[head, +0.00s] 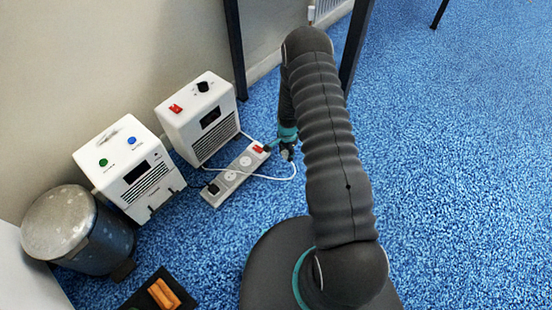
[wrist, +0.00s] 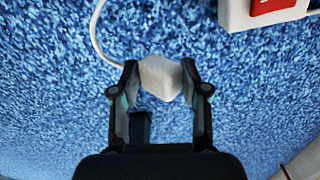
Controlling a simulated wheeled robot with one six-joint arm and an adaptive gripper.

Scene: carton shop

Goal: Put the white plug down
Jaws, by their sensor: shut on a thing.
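The white plug (wrist: 161,78) is between the two fingers of my gripper (wrist: 160,82) in the wrist view. My gripper is shut on it, over the blue carpet. Its white cord (wrist: 96,32) runs up and out of the top of the wrist view. In the head view my gripper (head: 286,150) is just right of the power strip's red-switch end, and the plug there is mostly hidden. The cord (head: 270,178) loops from the gripper past the strip. The exact height of the plug above the carpet cannot be told.
The power strip (head: 236,172) lies on the carpet with a black plug (head: 213,188) at its near end. Two white boxes (head: 197,118) (head: 130,170) stand by the wall. A pedal bin (head: 75,232) and a black tray (head: 160,293) are lower left. Carpet on the right is clear.

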